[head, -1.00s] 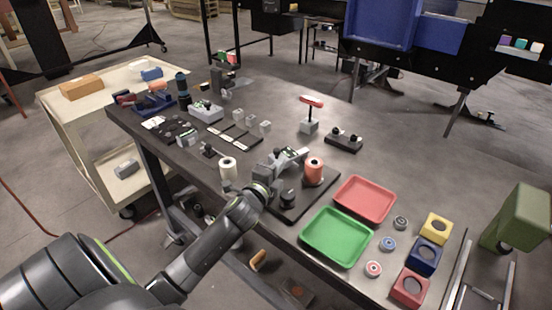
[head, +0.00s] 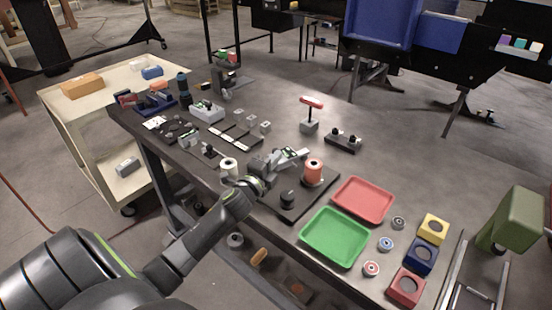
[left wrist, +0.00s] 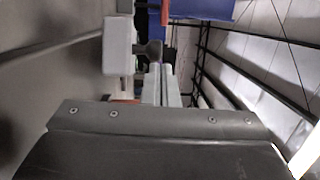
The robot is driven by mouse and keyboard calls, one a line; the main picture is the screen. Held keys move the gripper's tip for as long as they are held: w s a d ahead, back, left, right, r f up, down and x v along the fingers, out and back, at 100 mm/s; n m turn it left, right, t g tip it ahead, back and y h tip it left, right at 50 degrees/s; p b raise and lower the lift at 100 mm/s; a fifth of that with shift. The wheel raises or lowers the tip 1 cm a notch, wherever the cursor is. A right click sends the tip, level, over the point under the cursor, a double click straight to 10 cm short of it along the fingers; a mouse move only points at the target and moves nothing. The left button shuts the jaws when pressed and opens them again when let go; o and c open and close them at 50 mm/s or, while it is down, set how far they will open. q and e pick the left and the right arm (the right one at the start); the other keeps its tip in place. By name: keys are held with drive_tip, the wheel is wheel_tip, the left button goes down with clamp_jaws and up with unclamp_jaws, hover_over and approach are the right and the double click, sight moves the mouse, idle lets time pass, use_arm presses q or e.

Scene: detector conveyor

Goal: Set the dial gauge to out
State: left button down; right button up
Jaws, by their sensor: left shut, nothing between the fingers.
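My left gripper (head: 302,153) is shut and empty above the dark work table (head: 372,158), close to the orange spool. A black round knob (head: 288,197) stands on a dark board (head: 301,210) just below it in the head view. I cannot tell for sure which item is the dial gauge, and no dial face or setting is readable. In the left wrist view, pale grey blocky parts (left wrist: 117,46) show ahead of my dark wrist body; whether they belong to the gripper is unclear. My right gripper is not in view.
The orange spool (head: 313,171) and a white spool (head: 228,168) stand on either side of my left wrist. A red tray (head: 362,200) and a green tray (head: 334,236) lie to the right. A red-topped stand (head: 310,115) is behind.

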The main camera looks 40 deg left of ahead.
use_arm(q)
drive_tip(key=h+p, duration=0.1)
drive_tip(key=a+m+h+p, duration=0.1)
drive_tip(key=p, duration=0.1)
drive_tip(key=shift+a+r+m+h, duration=0.1)
drive_tip(key=shift+r+m+h, duration=0.15)
drive_tip(key=shift+m+h, duration=0.05)
drive_tip(key=shift+a+f+h, duration=0.15)
drive_tip(key=shift+f+h, duration=0.1)
drive_tip(key=shift+h, duration=0.05)
drive_tip(key=shift+w+a+f+m, duration=0.1)
drive_tip(key=shift+a+f+m, duration=0.15)
drive_tip(key=shift+a+m, duration=0.1)
drive_tip(key=shift+w+a+f+b, duration=0.1)
drive_tip(key=shift+w+a+b, duration=0.2)
drive_tip(key=shift+a, duration=0.3)
drive_tip(key=shift+w+a+b, duration=0.25)
drive_tip(key=shift+w+a, duration=0.05)
drive_tip(key=shift+a, duration=0.3)
drive_tip(key=shift+w+a+b, duration=0.25)
drive_tip(key=shift+a, duration=0.3)
drive_tip(key=shift+w+a, duration=0.55)
drive_tip(key=shift+a, duration=0.2)
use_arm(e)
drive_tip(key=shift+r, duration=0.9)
